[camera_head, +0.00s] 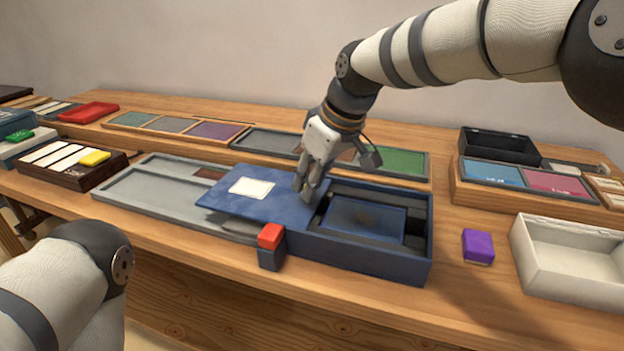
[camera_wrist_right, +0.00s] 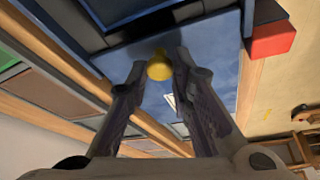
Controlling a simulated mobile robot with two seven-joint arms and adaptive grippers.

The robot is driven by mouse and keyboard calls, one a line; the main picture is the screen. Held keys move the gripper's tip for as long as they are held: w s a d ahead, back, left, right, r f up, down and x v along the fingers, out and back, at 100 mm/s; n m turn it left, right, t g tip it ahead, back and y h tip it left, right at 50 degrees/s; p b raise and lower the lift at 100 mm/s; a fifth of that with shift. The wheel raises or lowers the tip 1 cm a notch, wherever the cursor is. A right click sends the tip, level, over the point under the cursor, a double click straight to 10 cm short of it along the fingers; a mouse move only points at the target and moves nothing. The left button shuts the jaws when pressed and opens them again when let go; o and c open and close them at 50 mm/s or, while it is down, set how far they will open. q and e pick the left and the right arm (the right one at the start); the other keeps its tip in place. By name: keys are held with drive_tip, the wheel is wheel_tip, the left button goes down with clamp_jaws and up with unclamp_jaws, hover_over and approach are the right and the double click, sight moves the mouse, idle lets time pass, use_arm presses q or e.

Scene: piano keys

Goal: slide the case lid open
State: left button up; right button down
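The dark blue case (camera_head: 360,258) stands at the front middle of the table. Its lid (camera_head: 285,208), blue with a white label, lies shifted to the left, overhanging the case's left end. The right part of the case is uncovered and shows a blue inner panel (camera_head: 365,220). My right gripper (camera_head: 305,190) points down at the lid's right end. In the right wrist view, its two fingers (camera_wrist_right: 160,62) stand close on either side of a yellow knob (camera_wrist_right: 159,68) on the lid. The fingers hide the knob in the head view. My left gripper is out of view.
A red-topped block (camera_head: 270,238) stands against the case's front. A grey tray (camera_head: 140,197) lies left, partly under the lid. A purple block (camera_head: 478,246) and a white open box (camera_head: 570,288) are right. Colored panels (camera_head: 400,161) line the back.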

drive_tip(key=c, duration=1.4)
unclamp_jaws()
drive_tip(key=shift+f, duration=0.1)
drive_tip(key=v, duration=1.2)
